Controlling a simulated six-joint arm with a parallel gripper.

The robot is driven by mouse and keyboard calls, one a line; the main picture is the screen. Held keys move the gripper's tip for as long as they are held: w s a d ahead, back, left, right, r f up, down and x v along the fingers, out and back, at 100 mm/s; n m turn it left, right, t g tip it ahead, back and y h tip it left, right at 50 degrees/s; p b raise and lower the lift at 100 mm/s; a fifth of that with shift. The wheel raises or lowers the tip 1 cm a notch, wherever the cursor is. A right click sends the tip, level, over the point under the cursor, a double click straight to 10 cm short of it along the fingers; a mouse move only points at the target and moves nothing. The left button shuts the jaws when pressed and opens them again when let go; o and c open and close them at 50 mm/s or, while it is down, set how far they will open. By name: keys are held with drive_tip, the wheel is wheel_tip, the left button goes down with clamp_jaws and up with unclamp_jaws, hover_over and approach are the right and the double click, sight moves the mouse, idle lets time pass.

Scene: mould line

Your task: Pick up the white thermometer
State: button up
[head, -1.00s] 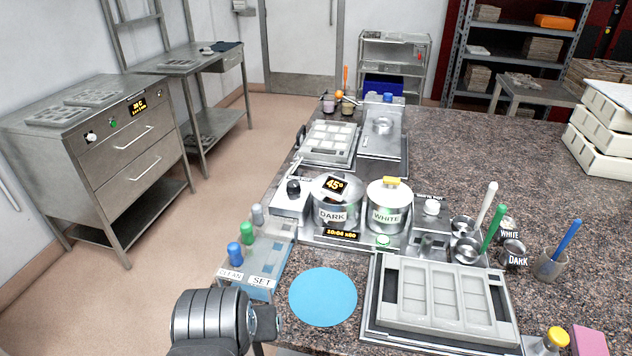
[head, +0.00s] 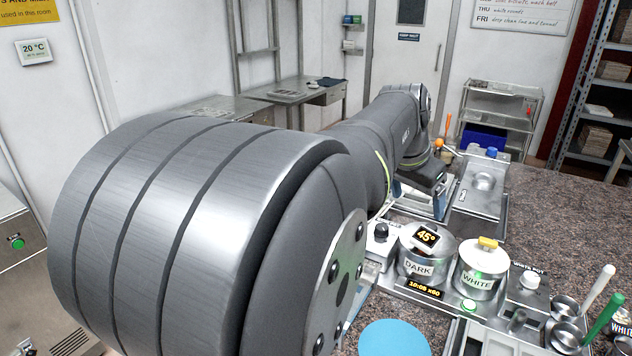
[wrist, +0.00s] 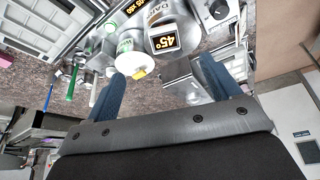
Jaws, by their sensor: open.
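The pot labelled WHITE (head: 478,283) stands on the counter with a yellow-topped piece (head: 488,243) on it, perhaps the white thermometer; I cannot tell for sure. The yellow piece also shows in the wrist view (wrist: 138,74). Left of that pot is the pot labelled DARK (head: 418,268) with a 45° display (head: 428,237); the display also shows in the wrist view (wrist: 163,43). My gripper (wrist: 160,85) is open and empty, its blue fingers apart. In the head view my gripper (head: 420,198) is beyond the pots, above the back of the counter.
A black-knobbed unit (head: 380,246) stands left of the pots. A white-knobbed holder (head: 529,289) and several upright handled tools, one green (head: 606,315), stand to the right. A blue disc (head: 395,338) lies in front. My arm hides much of the left side.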

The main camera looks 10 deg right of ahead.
approach(424, 240)
drive_tip(key=x, duration=0.5)
drive_tip(key=shift+s+d+f, duration=0.1)
drive_tip(key=shift+s+f, duration=0.05)
drive_tip(key=shift+f, duration=0.05)
drive_tip(key=shift+w+x, duration=0.15)
drive_tip(key=shift+x, duration=1.15)
drive_tip(key=shift+w+x, duration=0.2)
drive_tip(key=shift+x, duration=1.1)
drive_tip(key=shift+c, duration=0.3)
drive_tip(key=shift+s+f, duration=0.1)
drive_tip(key=shift+f, duration=0.05)
drive_tip(key=c, duration=1.1)
